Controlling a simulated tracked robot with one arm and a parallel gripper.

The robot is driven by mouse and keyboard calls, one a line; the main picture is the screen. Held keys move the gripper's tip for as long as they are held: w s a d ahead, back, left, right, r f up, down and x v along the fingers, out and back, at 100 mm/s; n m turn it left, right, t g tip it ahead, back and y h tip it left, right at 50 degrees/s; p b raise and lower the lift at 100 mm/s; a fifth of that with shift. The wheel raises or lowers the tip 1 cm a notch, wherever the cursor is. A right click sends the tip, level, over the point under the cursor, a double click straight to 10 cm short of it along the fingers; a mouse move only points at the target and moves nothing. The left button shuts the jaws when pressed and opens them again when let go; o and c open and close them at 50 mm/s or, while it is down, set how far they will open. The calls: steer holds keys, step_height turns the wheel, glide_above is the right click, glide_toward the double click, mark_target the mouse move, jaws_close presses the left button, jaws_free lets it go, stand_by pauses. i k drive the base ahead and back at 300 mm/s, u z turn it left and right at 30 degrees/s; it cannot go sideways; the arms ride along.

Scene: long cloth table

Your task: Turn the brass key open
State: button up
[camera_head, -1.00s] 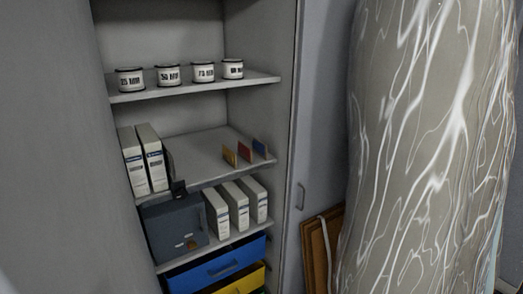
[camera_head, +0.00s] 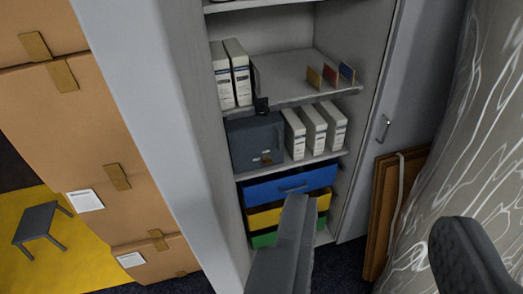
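A dark grey-blue box (camera_head: 246,147) stands on a lower shelf of the open cabinet, left of several white binders. A small brownish, brass-like piece (camera_head: 266,158) shows on its front; it is too small to tell whether it is the key or how it is turned. My gripper (camera_head: 374,212) is open and empty, with its two dark fingers wide apart in the lower right foreground. It is well in front of the cabinet and apart from the box. I see no other brass key.
Blue, yellow and green drawers (camera_head: 291,187) sit below the box. Stacked cardboard boxes (camera_head: 100,150) stand left of the cabinet's side panel (camera_head: 165,130). Brown wooden panels (camera_head: 383,215) lean at right, near a large wrapped, shiny shape (camera_head: 490,150). Dark floor shows in front.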

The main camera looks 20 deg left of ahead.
mark_target(268, 161)
steer(key=u, duration=0.05)
steer(key=k, duration=1.05)
steer(key=z, duration=0.85)
steer(key=i, duration=1.4)
steer(key=u, duration=0.25)
steer(key=i, duration=0.95)
steer(key=u, duration=0.7)
